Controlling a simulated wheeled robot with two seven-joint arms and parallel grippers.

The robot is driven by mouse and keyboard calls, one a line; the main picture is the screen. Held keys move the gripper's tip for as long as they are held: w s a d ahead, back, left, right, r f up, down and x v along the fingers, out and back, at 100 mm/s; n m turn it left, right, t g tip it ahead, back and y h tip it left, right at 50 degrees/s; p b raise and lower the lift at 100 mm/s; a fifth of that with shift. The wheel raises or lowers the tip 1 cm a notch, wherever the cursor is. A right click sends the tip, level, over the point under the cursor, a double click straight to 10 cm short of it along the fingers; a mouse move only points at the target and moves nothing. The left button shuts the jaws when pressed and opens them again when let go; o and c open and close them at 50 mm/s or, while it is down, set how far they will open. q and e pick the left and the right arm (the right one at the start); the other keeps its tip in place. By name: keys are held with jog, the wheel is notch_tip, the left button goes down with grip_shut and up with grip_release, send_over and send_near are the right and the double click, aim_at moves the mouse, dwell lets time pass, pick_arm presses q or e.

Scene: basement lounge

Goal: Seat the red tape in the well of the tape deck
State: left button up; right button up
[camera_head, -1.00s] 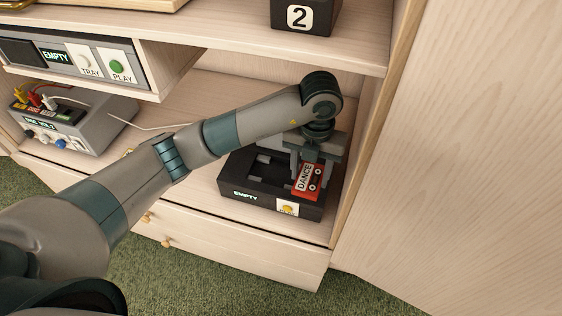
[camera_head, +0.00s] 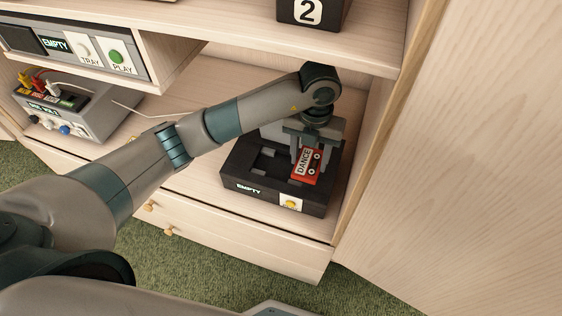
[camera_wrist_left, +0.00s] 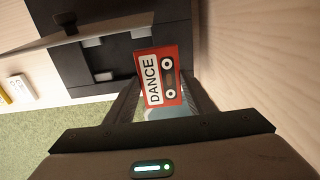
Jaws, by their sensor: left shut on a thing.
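The red tape (camera_head: 307,166), labelled DANCE, is held in my left gripper (camera_head: 308,152) over the right part of the tape deck. In the left wrist view the tape (camera_wrist_left: 160,79) sits between the two fingers (camera_wrist_left: 163,98). The tape deck (camera_head: 245,172) is a black box on the lower shelf with an EMPTY display and a yellow button on its front. Its well (camera_head: 264,166) shows to the left of the tape and looks empty. I cannot tell whether the tape touches the deck. My right gripper is not in view.
The cabinet's right wall (camera_head: 375,150) stands close beside the deck. A grey box with cables (camera_head: 85,112) is at the left of the shelf. A player with TRAY and PLAY buttons (camera_head: 85,48) and a black box marked 2 (camera_head: 312,12) are above.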

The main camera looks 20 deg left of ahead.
pick_arm(q)
jog(key=p, duration=0.1)
send_over(281, 169)
jog(key=f, duration=0.5)
jog(key=shift+s+d, duration=0.15)
jog(key=shift+d, duration=0.05)
jog(key=shift+a+f, duration=0.25)
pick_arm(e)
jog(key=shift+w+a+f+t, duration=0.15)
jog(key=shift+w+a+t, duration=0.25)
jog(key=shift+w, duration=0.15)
pick_arm(q)
jog(key=shift+f, duration=0.1)
notch_tip(281, 169, down, 3)
jog(key=shift+r+p, duration=0.1)
jog(key=shift+p, duration=0.2)
jog(key=shift+f, duration=0.45)
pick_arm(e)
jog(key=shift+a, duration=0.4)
